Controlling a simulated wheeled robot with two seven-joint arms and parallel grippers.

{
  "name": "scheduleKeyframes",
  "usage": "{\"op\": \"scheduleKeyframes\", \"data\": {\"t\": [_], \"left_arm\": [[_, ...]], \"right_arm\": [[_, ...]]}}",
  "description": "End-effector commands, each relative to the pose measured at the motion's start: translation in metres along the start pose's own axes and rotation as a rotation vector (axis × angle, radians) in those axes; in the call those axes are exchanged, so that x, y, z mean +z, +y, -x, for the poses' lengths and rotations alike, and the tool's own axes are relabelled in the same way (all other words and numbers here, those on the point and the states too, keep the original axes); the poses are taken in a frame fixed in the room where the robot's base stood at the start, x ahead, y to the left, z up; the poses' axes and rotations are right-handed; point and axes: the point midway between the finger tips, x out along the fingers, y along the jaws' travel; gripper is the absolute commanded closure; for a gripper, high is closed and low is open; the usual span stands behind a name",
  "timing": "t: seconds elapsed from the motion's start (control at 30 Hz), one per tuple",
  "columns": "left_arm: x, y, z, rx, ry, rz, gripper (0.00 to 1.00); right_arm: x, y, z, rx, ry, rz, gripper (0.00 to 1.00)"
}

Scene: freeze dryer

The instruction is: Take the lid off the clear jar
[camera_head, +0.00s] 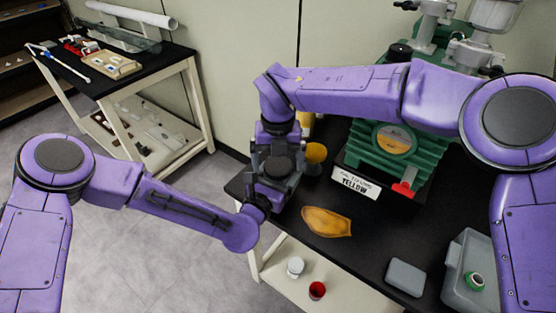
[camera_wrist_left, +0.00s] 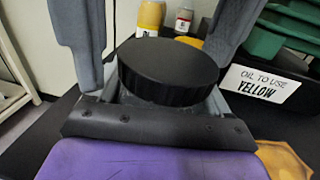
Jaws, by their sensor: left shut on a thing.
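The black round lid (camera_head: 278,166) of the jar also shows large in the left wrist view (camera_wrist_left: 168,70). It sits level; the clear jar body beneath is almost wholly hidden. My left gripper (camera_head: 268,192) reaches in from the left and is shut on the jar below the lid; its jaws are mostly hidden by the lid in the wrist view. My right gripper (camera_head: 279,160) points down from above. Its two grey fingers (camera_wrist_left: 160,65) stand on either side of the lid, with a visible gap at the left, so it looks open around the lid.
A green machine (camera_head: 400,150) stands behind, with an "oil to use yellow" sign (camera_head: 356,183). Yellow containers (camera_head: 316,153) are close behind the grippers. A tan dish (camera_head: 327,222), grey block (camera_head: 405,277) and grey tray (camera_head: 455,262) lie on the black table. A side cart (camera_head: 120,70) stands back left.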

Motion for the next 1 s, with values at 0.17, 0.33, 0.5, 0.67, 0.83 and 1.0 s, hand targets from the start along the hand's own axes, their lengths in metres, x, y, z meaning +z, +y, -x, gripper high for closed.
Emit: {"op": "scheduleKeyframes", "data": {"t": [0.17, 0.33, 0.5, 0.67, 0.83, 1.0], "left_arm": [[0.000, 0.000, 0.000, 0.000, 0.000, 0.000, 1.00], [0.000, 0.000, 0.000, 0.000, 0.000, 0.000, 1.00], [0.000, 0.000, 0.000, 0.000, 0.000, 0.000, 1.00], [0.000, 0.000, 0.000, 0.000, 0.000, 0.000, 1.00], [0.000, 0.000, 0.000, 0.000, 0.000, 0.000, 1.00], [0.000, 0.000, 0.000, 0.000, 0.000, 0.000, 1.00]], "right_arm": [[0.000, 0.000, 0.000, -0.001, 0.000, -0.001, 0.02], [0.001, 0.000, 0.010, 0.000, -0.003, -0.002, 0.02], [0.001, 0.000, 0.037, 0.001, -0.003, -0.003, 0.02], [0.000, 0.000, 0.049, 0.000, 0.000, 0.007, 0.05], [0.000, 0.001, 0.077, 0.003, 0.001, 0.090, 0.05], [0.000, -0.001, 0.067, -0.002, 0.003, 0.106, 0.05]]}}
